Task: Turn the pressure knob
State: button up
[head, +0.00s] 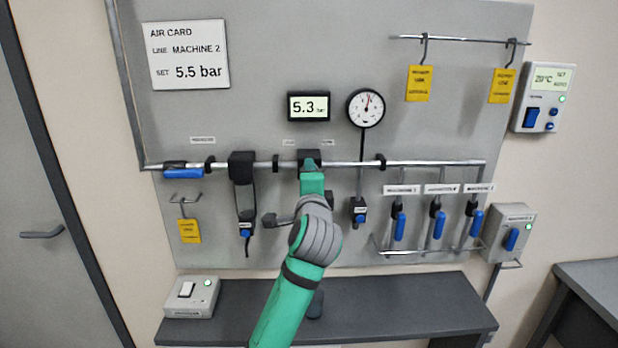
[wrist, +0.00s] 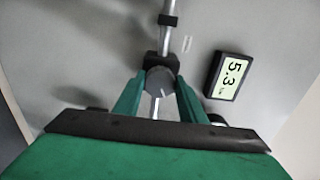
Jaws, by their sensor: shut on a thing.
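The pressure knob (wrist: 158,82) is a dark round knob with a pale pointer line, set on the pipe; in the wrist view it sits between my fingers. My gripper (wrist: 158,100) is shut on it, one green finger on each side. In the head view my green gripper (head: 312,172) covers most of the knob, below the regulator's dark body (head: 309,156). The digital display (head: 308,106) reads 5.3 bar; it also shows sideways in the wrist view (wrist: 229,76). The air card (head: 187,55) reads Machine 2, set 5.5 bar. The round gauge (head: 365,108) has its needle near upright.
A dark filter unit (head: 243,180) hangs left of the knob on the pipe (head: 265,165). Several blue-handled valves (head: 437,224) are at right. Yellow tags (head: 419,83) hang on hooks. A dark bench (head: 400,310) with a switch box (head: 192,297) stands below the panel.

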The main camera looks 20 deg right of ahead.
jog(key=o, duration=1.1)
jog(key=shift+c, duration=0.2)
jog(key=shift+s, duration=0.15)
jog(key=v, duration=1)
jog(key=shift+s, duration=0.3)
